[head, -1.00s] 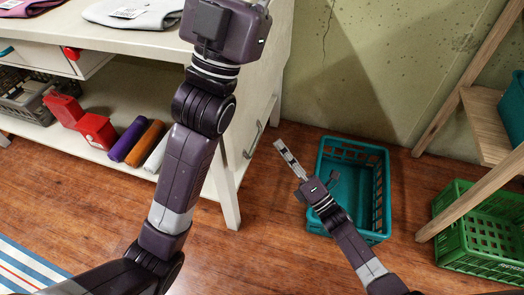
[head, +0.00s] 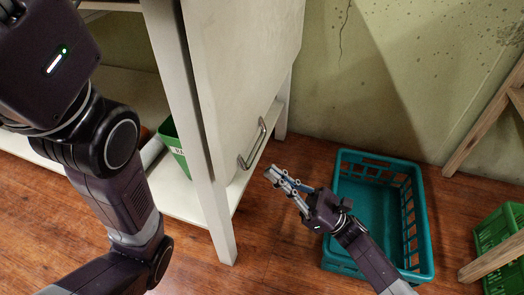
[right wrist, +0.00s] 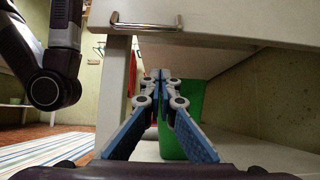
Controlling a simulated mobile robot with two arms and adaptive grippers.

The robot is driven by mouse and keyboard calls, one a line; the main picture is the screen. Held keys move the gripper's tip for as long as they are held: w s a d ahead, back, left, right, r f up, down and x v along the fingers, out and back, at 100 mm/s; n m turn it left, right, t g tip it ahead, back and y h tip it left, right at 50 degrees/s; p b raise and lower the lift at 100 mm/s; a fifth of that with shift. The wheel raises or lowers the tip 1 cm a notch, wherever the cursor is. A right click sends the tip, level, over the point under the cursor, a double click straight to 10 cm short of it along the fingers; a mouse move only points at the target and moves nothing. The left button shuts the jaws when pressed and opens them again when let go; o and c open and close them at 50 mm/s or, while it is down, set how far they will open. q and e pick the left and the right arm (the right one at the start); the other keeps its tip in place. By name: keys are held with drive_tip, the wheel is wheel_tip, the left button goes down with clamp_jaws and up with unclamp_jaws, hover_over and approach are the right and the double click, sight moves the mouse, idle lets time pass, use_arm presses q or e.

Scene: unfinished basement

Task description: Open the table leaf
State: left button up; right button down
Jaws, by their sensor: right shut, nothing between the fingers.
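The table leaf (head: 245,75) is a white panel hanging down at the end of the white table, with a metal bar handle (head: 252,143) near its lower edge. In the right wrist view the handle (right wrist: 135,25) shows at the top, above my fingers. My right gripper (head: 269,174) is shut and empty, just right of and below the handle in the head view, apart from it. It also shows in the right wrist view (right wrist: 164,74), pointing under the leaf's lower edge. My left arm fills the left of the head view; its fingers are out of sight.
A teal basket (head: 375,166) stands on the wooden floor beneath my right forearm. A green crate (head: 502,240) and wooden shelf posts (head: 490,115) are at the right. A green bin (head: 174,145) sits on the table's lower shelf. A table leg (head: 190,130) stands left of the leaf.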

drive_tip(key=b+x, duration=0.3)
drive_tip(key=x, duration=0.6)
drive_tip(key=d, duration=0.1)
drive_tip(key=d+r, duration=0.1)
drive_tip(key=s+d+r, duration=0.1)
drive_tip(key=shift+d+b, duration=0.25)
drive_tip(key=shift+b, duration=0.05)
